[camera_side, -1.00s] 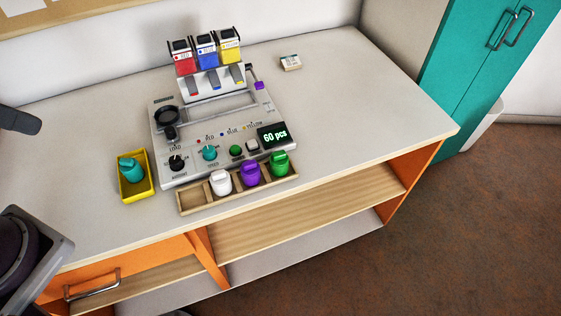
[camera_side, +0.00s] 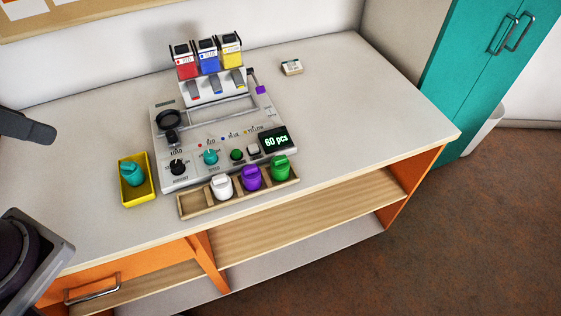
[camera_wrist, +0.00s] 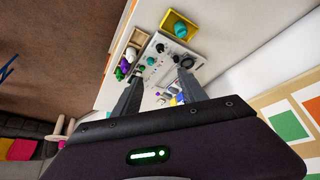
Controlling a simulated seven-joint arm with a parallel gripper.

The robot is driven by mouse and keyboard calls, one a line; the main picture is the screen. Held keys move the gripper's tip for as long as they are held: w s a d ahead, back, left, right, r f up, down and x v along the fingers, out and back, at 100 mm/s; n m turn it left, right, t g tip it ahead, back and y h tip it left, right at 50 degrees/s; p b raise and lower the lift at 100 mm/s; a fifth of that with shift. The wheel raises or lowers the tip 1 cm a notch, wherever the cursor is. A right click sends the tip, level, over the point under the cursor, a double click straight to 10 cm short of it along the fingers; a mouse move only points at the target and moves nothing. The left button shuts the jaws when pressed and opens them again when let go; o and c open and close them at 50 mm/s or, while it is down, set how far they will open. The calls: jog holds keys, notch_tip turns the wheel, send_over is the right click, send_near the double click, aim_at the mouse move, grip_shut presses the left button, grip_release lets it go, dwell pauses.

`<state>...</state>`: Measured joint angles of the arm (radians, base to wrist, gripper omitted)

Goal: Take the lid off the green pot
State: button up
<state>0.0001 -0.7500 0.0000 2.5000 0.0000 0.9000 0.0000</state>
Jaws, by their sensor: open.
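The green pot (camera_side: 281,171) stands upright in the rightmost compartment of a wooden tray (camera_side: 187,211), with its green lid (camera_side: 281,159) on. It is small in the wrist view (camera_wrist: 119,74). A purple pot (camera_side: 252,180) and a white pot (camera_side: 222,188) stand to its left, both lidded. The tray's leftmost compartment is empty. My gripper (camera_wrist: 162,74) shows in the wrist view with its two fingers apart and nothing between them. It is well away from the green pot.
A grey machine (camera_side: 168,183) with knobs and a display reading 60 pcs stands behind the tray. Red, blue and yellow containers (camera_side: 207,57) top it. A yellow box (camera_side: 140,201) with a teal pot (camera_side: 131,175) is to the left. The table's right side (camera_side: 360,110) is clear.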

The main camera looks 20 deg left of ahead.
jog(key=m+g, duration=0.6)
jog(key=m, duration=2.1)
send_over(280, 157)
jog(key=f, duration=2.1)
jog(key=shift+a+f, duration=0.25)
jog(key=f, duration=0.6)
jog(key=shift+d+f, duration=0.25)
jog(key=shift+d, duration=0.05)
grip_shut()
